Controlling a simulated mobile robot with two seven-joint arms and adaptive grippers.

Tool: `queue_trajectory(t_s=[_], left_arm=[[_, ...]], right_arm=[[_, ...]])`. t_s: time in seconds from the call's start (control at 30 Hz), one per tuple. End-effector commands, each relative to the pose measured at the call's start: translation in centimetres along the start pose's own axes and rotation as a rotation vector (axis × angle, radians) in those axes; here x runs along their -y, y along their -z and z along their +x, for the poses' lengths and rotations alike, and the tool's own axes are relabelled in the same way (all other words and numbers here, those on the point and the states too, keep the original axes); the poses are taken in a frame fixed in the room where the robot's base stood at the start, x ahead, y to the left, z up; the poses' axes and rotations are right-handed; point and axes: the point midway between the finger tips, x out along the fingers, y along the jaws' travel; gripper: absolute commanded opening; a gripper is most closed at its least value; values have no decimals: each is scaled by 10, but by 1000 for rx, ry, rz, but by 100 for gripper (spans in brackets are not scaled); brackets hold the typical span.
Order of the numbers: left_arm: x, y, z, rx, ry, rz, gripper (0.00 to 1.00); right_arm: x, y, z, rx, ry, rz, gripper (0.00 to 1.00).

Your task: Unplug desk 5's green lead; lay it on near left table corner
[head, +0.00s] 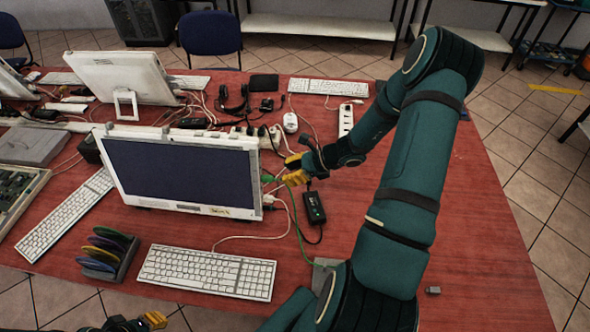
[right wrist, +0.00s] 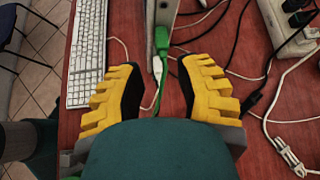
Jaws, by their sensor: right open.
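The green lead's plug (right wrist: 161,40) sits at the side edge of the white monitor (head: 182,172), with its green cable trailing from it. In the head view the green cable (head: 298,228) runs down the table right of the monitor. My right gripper (head: 295,170) is open beside the monitor's right edge. In the right wrist view its yellow fingers (right wrist: 160,90) stand apart on either side of the lead, with the plug just beyond the tips. My left gripper (head: 140,322) shows only in part at the bottom edge, and its jaws are unclear.
A black adapter with a green light (head: 314,207) and white cables lie close to the lead. A keyboard (head: 207,272) and a rack of coloured discs (head: 105,253) stand in front of the monitor. A power strip (head: 345,120) lies behind. The red table (head: 480,240) is mostly clear at right.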

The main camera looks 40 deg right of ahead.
Motion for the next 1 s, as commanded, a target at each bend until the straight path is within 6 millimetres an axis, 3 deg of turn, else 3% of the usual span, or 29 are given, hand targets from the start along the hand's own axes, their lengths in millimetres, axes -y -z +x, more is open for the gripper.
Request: queue_trajectory(t_s=[0.5, 1.0], left_arm=[[12, -4, 35, -2, 5, -1, 23], [13, -5, 40, -2, 7, -1, 23]], right_arm=[[0, 2, 53, 0, -1, -1, 34], [0, 0, 60, -1, 0, 0, 34]])
